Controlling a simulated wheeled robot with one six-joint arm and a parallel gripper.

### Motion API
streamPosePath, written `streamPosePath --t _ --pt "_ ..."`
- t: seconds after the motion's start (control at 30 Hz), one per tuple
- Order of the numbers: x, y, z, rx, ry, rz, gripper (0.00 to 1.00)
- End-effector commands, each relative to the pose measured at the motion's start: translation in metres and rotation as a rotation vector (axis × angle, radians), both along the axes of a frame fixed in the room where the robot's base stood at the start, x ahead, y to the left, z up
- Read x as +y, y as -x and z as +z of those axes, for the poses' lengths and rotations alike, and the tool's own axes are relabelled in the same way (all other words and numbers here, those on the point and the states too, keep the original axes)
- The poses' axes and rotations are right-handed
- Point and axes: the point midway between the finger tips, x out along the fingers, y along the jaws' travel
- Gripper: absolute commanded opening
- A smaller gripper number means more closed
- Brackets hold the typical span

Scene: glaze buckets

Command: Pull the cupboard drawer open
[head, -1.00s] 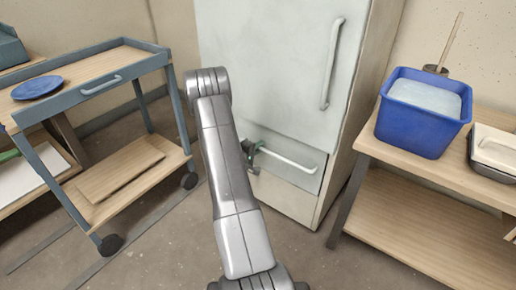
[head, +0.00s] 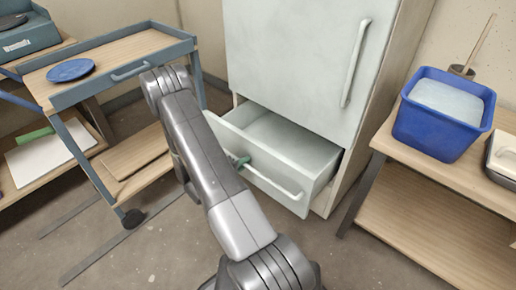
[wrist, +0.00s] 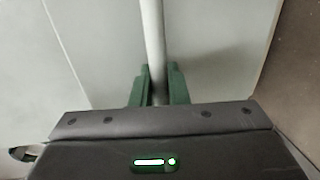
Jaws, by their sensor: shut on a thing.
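The cupboard (head: 290,60) is pale grey-green with a tall door above and a drawer below. The drawer (head: 305,150) stands well out from the cupboard, and its empty-looking inside shows from above. Its white bar handle (head: 275,186) runs across the front. My gripper (head: 240,162) is at the left part of the handle, partly hidden by my arm in the head view. In the wrist view the green fingers (wrist: 157,88) sit on both sides of the handle bar (wrist: 152,40), shut on it.
A blue-grey trolley (head: 110,62) with a blue plate (head: 71,70) stands at the left. A wooden bench (head: 440,172) at the right holds a blue bucket (head: 440,135) of pale glaze. Bare floor lies in front of the drawer.

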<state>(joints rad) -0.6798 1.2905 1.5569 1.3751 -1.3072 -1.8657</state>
Motion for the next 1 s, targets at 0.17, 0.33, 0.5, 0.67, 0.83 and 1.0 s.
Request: streamPosePath --t 0.17,0.33,0.5,0.67,0.83,1.0 --pt "0.023 0.031 0.002 0.001 0.001 0.003 0.00" --pt "0.034 0.047 0.001 0.000 0.001 0.001 0.00" --pt "0.038 0.052 0.000 -0.001 0.000 -0.001 0.00" --pt "0.039 0.053 0.000 0.000 -0.001 -0.001 0.00" --pt "0.039 0.053 0.000 0.000 -0.001 -0.001 0.00" --pt "0.039 0.052 0.000 0.000 -0.001 -0.001 0.33"
